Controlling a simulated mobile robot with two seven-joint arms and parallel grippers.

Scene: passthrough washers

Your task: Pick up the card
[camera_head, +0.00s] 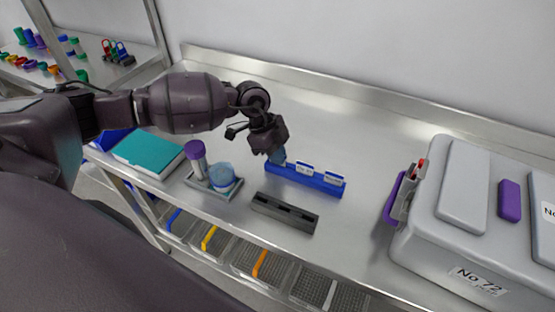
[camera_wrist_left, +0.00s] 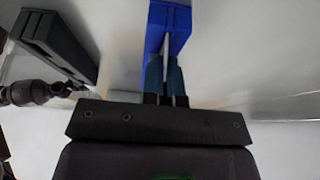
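A blue rack (camera_head: 306,184) stands on the steel bench, with white-and-blue cards (camera_head: 304,169) (camera_head: 333,178) upright in its middle and right parts. My left gripper (camera_head: 277,157) is at the rack's left end, pointing down. In the left wrist view, its two blue-grey fingers (camera_wrist_left: 165,80) are close together at the blue rack (camera_wrist_left: 178,22). A thin pale card edge (camera_wrist_left: 167,45) runs between the fingers, and they look closed on it. Most of this card is hidden by the fingers. My right gripper is in neither view.
A dark grey slotted block (camera_head: 285,212) lies in front of the rack. A tray with a purple-capped tube (camera_head: 196,158) and a blue-lidded jar (camera_head: 222,177) is to the left, beside a teal book (camera_head: 148,152). A large grey case (camera_head: 470,215) fills the right. The bench behind is clear.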

